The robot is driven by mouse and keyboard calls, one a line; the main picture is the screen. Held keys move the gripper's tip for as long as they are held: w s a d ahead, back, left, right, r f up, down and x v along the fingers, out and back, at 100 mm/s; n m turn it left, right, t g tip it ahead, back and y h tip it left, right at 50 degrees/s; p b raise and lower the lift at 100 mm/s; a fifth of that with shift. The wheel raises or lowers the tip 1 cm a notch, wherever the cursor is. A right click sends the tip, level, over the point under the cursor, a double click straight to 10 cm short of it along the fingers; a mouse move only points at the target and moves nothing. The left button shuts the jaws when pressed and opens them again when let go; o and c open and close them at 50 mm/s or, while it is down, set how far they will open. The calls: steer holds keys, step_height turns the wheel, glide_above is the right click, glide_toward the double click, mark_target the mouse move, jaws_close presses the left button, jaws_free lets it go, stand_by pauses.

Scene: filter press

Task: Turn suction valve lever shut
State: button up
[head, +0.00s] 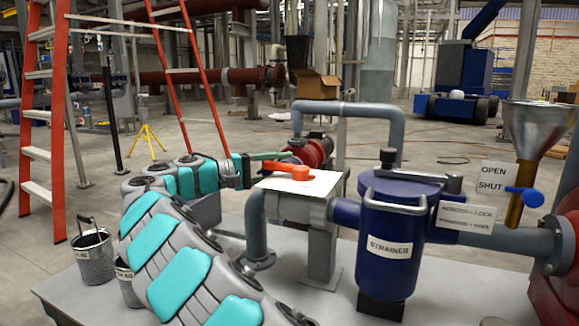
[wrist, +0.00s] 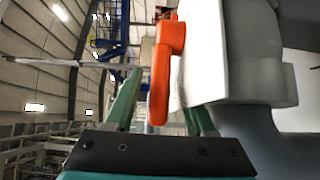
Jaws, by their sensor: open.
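An orange lever (head: 290,170) lies on a white plate (head: 312,184) on top of a grey valve body (head: 318,222), left of the blue strainer (head: 388,247). My gripper (head: 266,159) is at the lever's left end, with green fingers. In the wrist view, my gripper (wrist: 160,100) is open, with a finger on each side of the orange lever (wrist: 160,85). Whether either finger touches the lever cannot be told. The white plate (wrist: 204,55) is close to the right finger, whose tip is partly hidden.
A blue handle (head: 525,196) sits by OPEN and SHUT labels (head: 492,177) below a metal funnel (head: 538,130). A grey pipe (head: 347,108) arches behind the strainer. A metal bucket (head: 93,258) stands at left beside my arm.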

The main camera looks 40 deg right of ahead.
steer(key=shift+x, duration=1.1)
jaws_close()
stand_by(0.6)
